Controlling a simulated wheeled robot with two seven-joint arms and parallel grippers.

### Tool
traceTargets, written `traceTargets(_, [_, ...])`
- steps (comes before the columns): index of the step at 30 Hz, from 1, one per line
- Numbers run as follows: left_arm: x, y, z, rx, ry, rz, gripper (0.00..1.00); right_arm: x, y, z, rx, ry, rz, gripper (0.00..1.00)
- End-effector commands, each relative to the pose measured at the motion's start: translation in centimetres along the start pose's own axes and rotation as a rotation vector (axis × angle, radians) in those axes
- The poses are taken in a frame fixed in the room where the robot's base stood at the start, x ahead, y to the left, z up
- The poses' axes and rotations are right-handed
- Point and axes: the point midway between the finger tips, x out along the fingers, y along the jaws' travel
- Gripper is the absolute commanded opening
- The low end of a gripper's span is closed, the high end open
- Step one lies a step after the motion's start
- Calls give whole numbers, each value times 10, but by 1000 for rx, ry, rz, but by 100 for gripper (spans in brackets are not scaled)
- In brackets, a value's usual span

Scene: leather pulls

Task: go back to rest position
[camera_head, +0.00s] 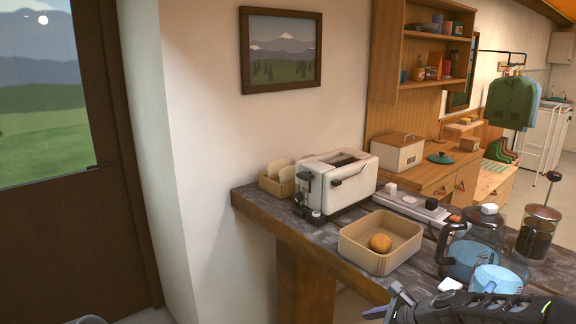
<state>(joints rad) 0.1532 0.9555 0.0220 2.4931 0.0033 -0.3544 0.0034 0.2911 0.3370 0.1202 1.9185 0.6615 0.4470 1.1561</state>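My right gripper (388,304) shows at the bottom right, reaching in from the right edge over the near part of the counter (268,221). It is cut off by the lower edge. Its fingertips point left and nothing clear is seen between them, but I cannot tell how far they are apart. A small grey piece at the bottom left edge may be part of my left arm; my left gripper is not in view.
A beige tray (356,250) holding an orange bun (380,243) lies near my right gripper. A white toaster (338,183) stands behind. A glass kettle (473,244), a blue-tinted glass container (497,279) and a French press (537,233) crowd the right.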

Motion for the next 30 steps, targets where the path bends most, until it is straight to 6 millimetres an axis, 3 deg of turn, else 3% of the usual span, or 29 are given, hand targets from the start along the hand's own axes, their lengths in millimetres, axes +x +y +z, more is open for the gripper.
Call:
traceTargets(1, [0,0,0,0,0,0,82,23,29,-21,-81,45,48,51])
traceTargets(3, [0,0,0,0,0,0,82,51,70,-51,-239,106,114,51])
traceTargets(7, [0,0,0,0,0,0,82,89,158,-103,-588,173,264,51])
traceTargets(12, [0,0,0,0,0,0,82,109,283,-154,-1107,128,475,51])
traceTargets(16, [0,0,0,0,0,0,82,103,358,-172,-1436,18,579,51])
traceTargets(18, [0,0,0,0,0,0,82,98,384,-176,-1558,-39,606,51])
traceTargets(21, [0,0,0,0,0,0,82,94,405,-177,-1659,-91,622,51])
traceTargets(30, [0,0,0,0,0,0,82,93,410,-178,-1693,-106,622,51])
